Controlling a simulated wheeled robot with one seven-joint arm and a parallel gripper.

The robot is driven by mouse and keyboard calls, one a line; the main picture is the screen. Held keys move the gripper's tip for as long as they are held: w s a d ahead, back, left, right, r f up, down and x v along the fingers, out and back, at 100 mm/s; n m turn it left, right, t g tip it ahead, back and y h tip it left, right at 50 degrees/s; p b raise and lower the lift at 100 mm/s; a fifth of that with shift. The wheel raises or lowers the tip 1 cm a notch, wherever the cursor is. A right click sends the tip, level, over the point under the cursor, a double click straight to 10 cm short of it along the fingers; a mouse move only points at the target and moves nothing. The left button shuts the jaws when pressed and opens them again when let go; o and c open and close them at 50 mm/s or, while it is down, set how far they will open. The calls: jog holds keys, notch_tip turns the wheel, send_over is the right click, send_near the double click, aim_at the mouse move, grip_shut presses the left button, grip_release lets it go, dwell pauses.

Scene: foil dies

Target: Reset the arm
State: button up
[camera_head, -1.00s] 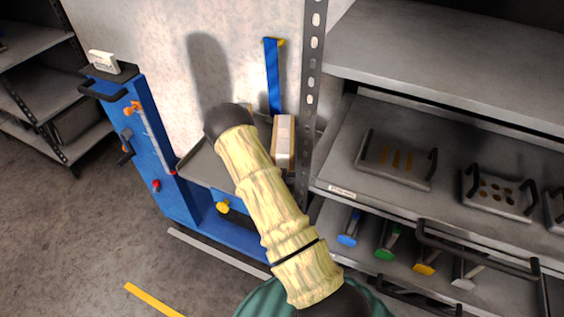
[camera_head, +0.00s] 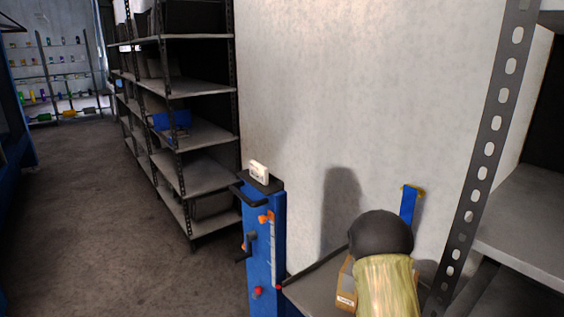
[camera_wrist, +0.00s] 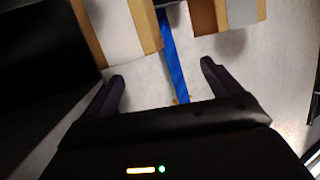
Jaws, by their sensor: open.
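My gripper (camera_wrist: 160,76) shows in the wrist view with its two dark fingers spread apart and nothing between the tips. Behind them is a pale wall with a blue strip (camera_wrist: 175,66) running down it. In the head view my arm, a black joint and a pale yellow link, is at the lower right in front of the wall. My gripper itself is hidden in the head view. The blue strip (camera_head: 409,207) stands just right of the arm's black joint.
A cardboard box (camera_head: 345,290) sits partly behind the arm. A perforated post (camera_head: 488,150) and shelving are close on the right. Open floor (camera_head: 90,220) lies at left.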

jog(key=s+a+r+n+g+y, duration=0.3)
jog(key=s+a+r+g+y, duration=0.15)
jog(key=s+a, duration=0.4)
jog(key=s+a+r+n+g+y, duration=0.3)
jog(key=s+a+r+g, duration=0.2)
jog(key=s, duration=0.7)
notch_tip(320, 180, up, 14)
jog(key=p, duration=1.4)
jog(key=shift+s+a+r+n, duration=0.15)
jog(key=shift+s+r+n, duration=0.05)
jog(key=shift+s+n, duration=0.15)
